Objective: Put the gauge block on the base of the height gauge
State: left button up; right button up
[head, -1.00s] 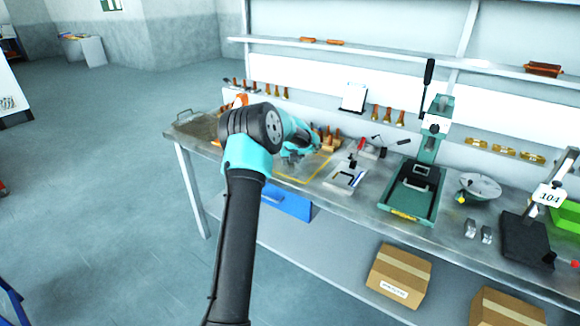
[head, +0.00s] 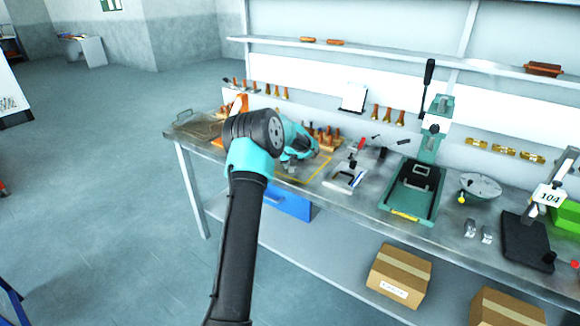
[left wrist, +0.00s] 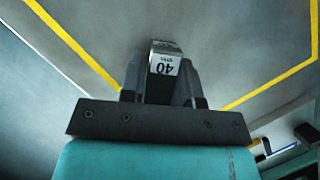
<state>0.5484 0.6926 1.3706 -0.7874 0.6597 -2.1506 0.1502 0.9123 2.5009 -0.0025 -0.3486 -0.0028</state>
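In the head view my left gripper (head: 287,170) is low over the yellow-outlined area of the bench, and the block is hidden there. The height gauge stands at the right, with a 104 sign (head: 549,196) and a flat black base (head: 527,244). The base looks clear. My right gripper is out of view.
Two small metal blocks (head: 478,232) stand just left of the height gauge base. A green bin (head: 566,216) is at the far right.

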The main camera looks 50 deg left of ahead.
pick_arm(q)
grip_shut()
jog(key=shift+r, duration=0.15)
jog(key=shift+r, duration=1.3)
jog(key=shift+s+d+r, duration=0.25)
jog(key=shift+d+r, duration=0.05)
jog(key=shift+r, duration=0.15)
jog(key=s+d+r, duration=0.1)
jog(key=s+d, duration=0.9)
jog(key=d, duration=0.1)
jog(key=shift+d+r, duration=0.15)
jog(key=shift+d, duration=0.15)
jog(key=shift+w+d, duration=0.1)
jog(key=shift+w, duration=0.05)
